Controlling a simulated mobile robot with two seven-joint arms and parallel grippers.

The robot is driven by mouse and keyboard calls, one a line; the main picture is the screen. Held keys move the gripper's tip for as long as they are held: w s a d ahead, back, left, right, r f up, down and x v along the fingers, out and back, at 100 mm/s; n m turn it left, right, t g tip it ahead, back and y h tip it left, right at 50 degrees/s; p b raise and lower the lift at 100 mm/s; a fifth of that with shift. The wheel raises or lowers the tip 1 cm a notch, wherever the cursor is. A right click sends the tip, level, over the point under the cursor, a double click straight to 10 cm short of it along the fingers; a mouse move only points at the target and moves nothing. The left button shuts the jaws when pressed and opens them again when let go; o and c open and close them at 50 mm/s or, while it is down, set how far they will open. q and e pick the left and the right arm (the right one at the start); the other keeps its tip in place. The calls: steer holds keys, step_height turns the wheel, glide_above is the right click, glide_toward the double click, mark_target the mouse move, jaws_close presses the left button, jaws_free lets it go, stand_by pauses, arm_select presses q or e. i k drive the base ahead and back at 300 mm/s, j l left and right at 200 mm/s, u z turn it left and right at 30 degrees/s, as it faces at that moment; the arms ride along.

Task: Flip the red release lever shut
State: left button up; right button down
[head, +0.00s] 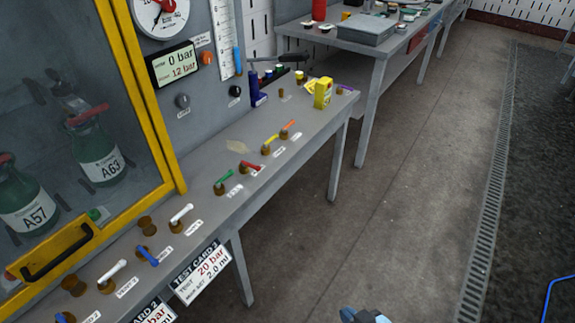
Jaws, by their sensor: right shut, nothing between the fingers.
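The red lever (251,165) sits on a brass valve body on the grey bench, between the green lever (225,177) and the yellow lever (271,140). Its handle slants slightly down to the right, unlike the green and yellow handles, which point up to the right. My right gripper (362,315) shows only partly at the bottom edge, over the floor and well apart from the lever. It is shut and empty. My left gripper is not in view.
White levers (182,213), a blue lever (148,256) and an orange lever (289,126) line the same bench (200,240). A yellow-framed cabinet (165,150) with green bottles stands at left. A yellow box (323,92) stands at the far end.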

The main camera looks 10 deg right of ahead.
mark_target(243, 164)
steer(key=i+l+z, duration=0.15)
steer(key=z, duration=0.25)
steer(key=i+l+z, duration=0.15)
steer(key=l+z, duration=0.2)
